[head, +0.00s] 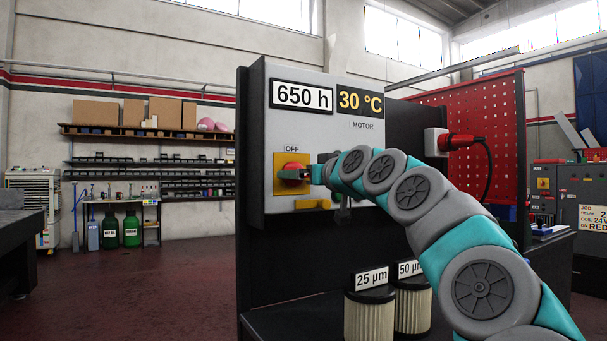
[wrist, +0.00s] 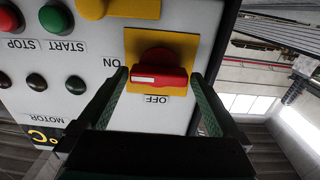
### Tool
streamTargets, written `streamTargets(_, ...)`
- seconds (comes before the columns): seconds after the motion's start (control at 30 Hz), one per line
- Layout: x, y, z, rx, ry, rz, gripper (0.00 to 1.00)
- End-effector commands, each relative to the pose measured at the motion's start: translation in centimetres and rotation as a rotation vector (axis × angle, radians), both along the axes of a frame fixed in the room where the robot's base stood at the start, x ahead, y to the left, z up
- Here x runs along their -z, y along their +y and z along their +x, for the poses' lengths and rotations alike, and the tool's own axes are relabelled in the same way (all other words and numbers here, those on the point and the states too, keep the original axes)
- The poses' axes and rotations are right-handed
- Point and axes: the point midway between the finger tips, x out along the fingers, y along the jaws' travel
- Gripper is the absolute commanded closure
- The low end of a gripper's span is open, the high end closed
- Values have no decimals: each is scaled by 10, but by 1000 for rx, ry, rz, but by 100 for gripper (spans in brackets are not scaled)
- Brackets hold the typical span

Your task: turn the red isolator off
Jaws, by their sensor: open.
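The red isolator (wrist: 160,76) is a rotary knob on a yellow plate (wrist: 184,41) on the grey control panel. In the wrist view, which sees the panel upside down, its bar handle lies level, with its white mark on the left, towards the ON label (wrist: 110,62). The OFF label (wrist: 156,99) is below it there. In the head view the red isolator (head: 291,167) sits under OFF (head: 292,149); my gripper partly covers it. My gripper (wrist: 159,73) is open, one finger beyond each end of the handle. I cannot tell whether they touch it.
START (wrist: 54,18) and STOP (wrist: 8,20) buttons and small lamps lie left of the isolator in the wrist view. A red plug (head: 458,141) with a cable sits right of the panel. Two filters (head: 370,315) stand on the ledge below. Space left of the panel is free.

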Motion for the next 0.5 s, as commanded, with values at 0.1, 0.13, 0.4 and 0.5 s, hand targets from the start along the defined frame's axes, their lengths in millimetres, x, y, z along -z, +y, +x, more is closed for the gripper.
streamTargets(0.1,0,0,1,0,0,0,0)
streamTargets(0.13,0,0,1,0,0,0,0)
streamTargets(0.4,0,0,1,1,-1,1,17)
streamTargets(0.5,0,0,0,1,-1,1,28)
